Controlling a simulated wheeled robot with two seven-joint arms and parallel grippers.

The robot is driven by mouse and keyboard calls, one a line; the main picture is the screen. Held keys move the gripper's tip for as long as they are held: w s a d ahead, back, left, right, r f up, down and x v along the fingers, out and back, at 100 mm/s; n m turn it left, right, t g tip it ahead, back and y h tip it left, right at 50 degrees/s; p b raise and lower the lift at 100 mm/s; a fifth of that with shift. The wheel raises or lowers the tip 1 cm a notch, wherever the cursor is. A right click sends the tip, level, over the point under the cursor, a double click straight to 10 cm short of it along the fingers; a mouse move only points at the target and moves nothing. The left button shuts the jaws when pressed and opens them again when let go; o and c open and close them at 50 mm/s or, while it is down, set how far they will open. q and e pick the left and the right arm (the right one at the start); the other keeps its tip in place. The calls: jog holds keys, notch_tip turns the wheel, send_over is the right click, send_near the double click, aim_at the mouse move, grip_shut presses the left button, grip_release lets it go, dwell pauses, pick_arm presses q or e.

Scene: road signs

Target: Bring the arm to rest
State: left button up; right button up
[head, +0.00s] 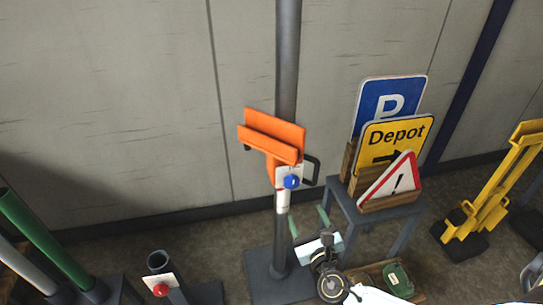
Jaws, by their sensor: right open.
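My right gripper (308,222) reaches up from the bottom, right of centre, with its two green fingers apart and nothing between them. It is in front of the grey post (288,60) and below the orange bracket (270,130) on that post. The gripper appears apart from the bracket, though its distance from the post is hard to tell. Part of my white arm shows at the bottom edge. My left gripper is not in view.
A blue P sign (385,97), a yellow Depot sign (400,135) and a red-bordered warning triangle (392,180) stand in a rack on a grey stand (375,210), right of the gripper. A yellow stand (495,190) is far right. Tubes (40,240) stand left.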

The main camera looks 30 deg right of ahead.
jog(key=s+d+f+m+g+p, duration=0.1)
jog(key=s+f+m+g+p, duration=0.35)
jog(key=s+f+m, duration=0.35)
jog(key=s+d+f+m+g+p, duration=0.25)
jog(key=s+f+m+g, duration=0.3)
jog(key=f, duration=0.35)
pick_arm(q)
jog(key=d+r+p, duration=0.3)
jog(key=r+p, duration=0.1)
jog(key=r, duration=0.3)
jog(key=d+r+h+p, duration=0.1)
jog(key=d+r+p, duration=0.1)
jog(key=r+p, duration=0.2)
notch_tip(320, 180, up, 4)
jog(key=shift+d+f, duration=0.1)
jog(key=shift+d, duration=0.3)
pick_arm(e)
jog(key=s+a+f+m+g+y, duration=0.1)
jog(key=s+a+f+m+g, duration=0.1)
jog(key=s+m, duration=0.5)
jog(key=s+a+f+m+g+y, duration=0.1)
jog(key=s+a+m, duration=0.3)
jog(key=s, duration=0.6)
jog(key=s+a+f+m+g+y, duration=0.2)
jog(key=s+a+f+m+g, duration=0.1)
jog(key=s+m, duration=0.5)
jog(key=shift+s+a+f+m+g, duration=0.25)
jog(key=shift+a+f+m+g, duration=0.1)
jog(key=shift+m, duration=0.5)
